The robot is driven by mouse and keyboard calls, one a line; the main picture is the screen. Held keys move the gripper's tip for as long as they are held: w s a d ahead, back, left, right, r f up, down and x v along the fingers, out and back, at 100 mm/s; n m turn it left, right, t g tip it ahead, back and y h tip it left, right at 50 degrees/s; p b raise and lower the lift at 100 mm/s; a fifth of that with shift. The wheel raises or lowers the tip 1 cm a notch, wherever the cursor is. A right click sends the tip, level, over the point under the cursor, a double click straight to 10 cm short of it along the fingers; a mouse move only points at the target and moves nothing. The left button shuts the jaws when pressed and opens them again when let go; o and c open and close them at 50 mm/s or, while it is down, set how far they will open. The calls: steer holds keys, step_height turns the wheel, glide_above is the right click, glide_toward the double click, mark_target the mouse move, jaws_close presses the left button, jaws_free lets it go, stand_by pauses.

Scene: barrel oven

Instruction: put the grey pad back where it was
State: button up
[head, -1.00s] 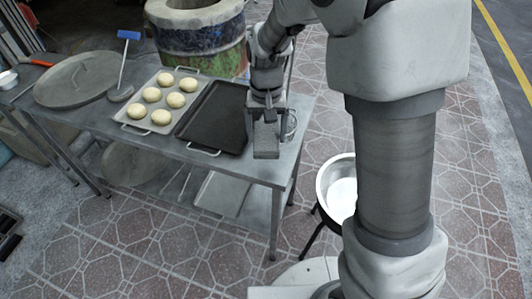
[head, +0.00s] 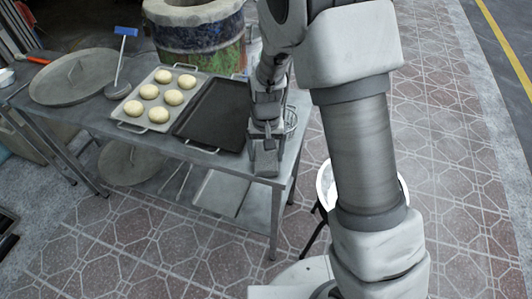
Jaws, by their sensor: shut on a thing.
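The grey pad (head: 265,161) is a small block at the right end of the metal table, just right of the dark empty tray. My gripper (head: 266,144) is shut on it from above, with the fingers pointing down. The pad hangs low at or near the tabletop. I cannot tell whether its underside touches the table.
The metal table (head: 288,150) holds a dark empty tray (head: 217,115), a tray of pale dough balls (head: 160,110), a round lid (head: 75,80) and a blue-handled tool (head: 120,62). A wire basket (head: 290,121) is close behind my gripper. A painted barrel (head: 205,35) stands behind.

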steer(key=o, duration=1.1)
steer(key=shift+f, duration=0.1)
step_height(320, 180, up, 12)
steer(key=p, duration=0.2)
step_height(320, 180, up, 6)
steer(key=r+t, duration=0.1)
glide_above(266, 156)
steer(key=s+d, duration=0.2)
steer(key=d, duration=0.1)
steer(key=s+d+r+t, duration=0.1)
steer(key=s+d+r, duration=0.2)
steer(key=s, duration=0.2)
steer(key=s+d+r+t, duration=0.2)
steer(key=s+d+r, duration=0.1)
steer(key=s, duration=0.3)
steer(key=s+d+r+t, duration=0.1)
steer(key=s+d+r, duration=0.2)
steer(key=s+r, duration=0.1)
steer(key=shift+s+d+t, duration=0.25)
steer(key=shift+s+t, duration=0.05)
steer(key=shift+s, duration=0.5)
